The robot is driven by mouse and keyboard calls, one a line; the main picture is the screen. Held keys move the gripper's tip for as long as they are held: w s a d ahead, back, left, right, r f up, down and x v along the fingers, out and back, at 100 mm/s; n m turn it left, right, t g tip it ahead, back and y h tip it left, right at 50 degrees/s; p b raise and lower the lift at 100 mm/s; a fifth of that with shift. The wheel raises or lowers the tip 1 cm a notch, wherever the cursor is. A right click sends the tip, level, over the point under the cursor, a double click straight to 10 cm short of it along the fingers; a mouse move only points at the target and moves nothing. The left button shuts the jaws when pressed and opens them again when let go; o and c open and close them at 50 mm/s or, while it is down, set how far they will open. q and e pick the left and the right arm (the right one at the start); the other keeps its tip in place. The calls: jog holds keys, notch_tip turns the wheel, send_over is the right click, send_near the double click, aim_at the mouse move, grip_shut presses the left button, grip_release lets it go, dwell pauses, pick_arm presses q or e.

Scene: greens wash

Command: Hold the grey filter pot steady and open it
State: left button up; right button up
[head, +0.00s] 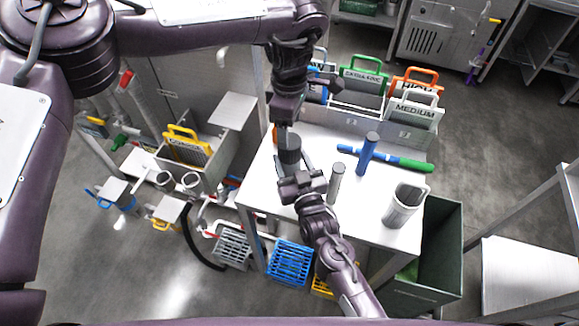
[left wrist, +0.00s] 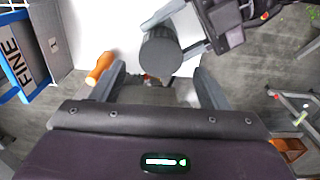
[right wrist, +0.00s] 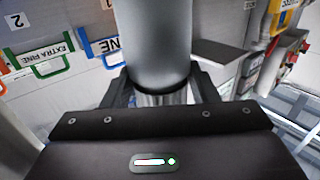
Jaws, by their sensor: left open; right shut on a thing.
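The grey filter pot (head: 290,151) stands upright near the left edge of the white table, with a dark grey top part. In the left wrist view its round dark end (left wrist: 161,52) shows just ahead of the fingers. In the right wrist view it is a large grey cylinder (right wrist: 157,45) over a shiny silver band. My right gripper (head: 294,174) is shut on the pot from the near side, its fingers on either side. My left gripper (head: 288,130) is open, directly above the pot's top, pointing down. Whether its fingers touch the top is hidden.
Labelled, handled cases (head: 412,112) line the table's back. A green bin (head: 440,262) stands at right. An orange handle (left wrist: 100,68) lies close by.

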aim_at(290, 141)
jog(key=c, duration=0.7)
pick_arm(q)
jog(key=shift+n, duration=0.3)
pick_arm(e)
grip_shut()
pick_arm(q)
jog(key=n, duration=0.3)
jog(key=shift+s, duration=0.1)
jog(key=shift+f+n, duration=0.25)
jog(key=shift+n, duration=0.15)
notch_tip(290, 141, down, 8)
jog(key=shift+r, duration=0.2)
pick_arm(e)
jog(key=shift+r, duration=0.1)
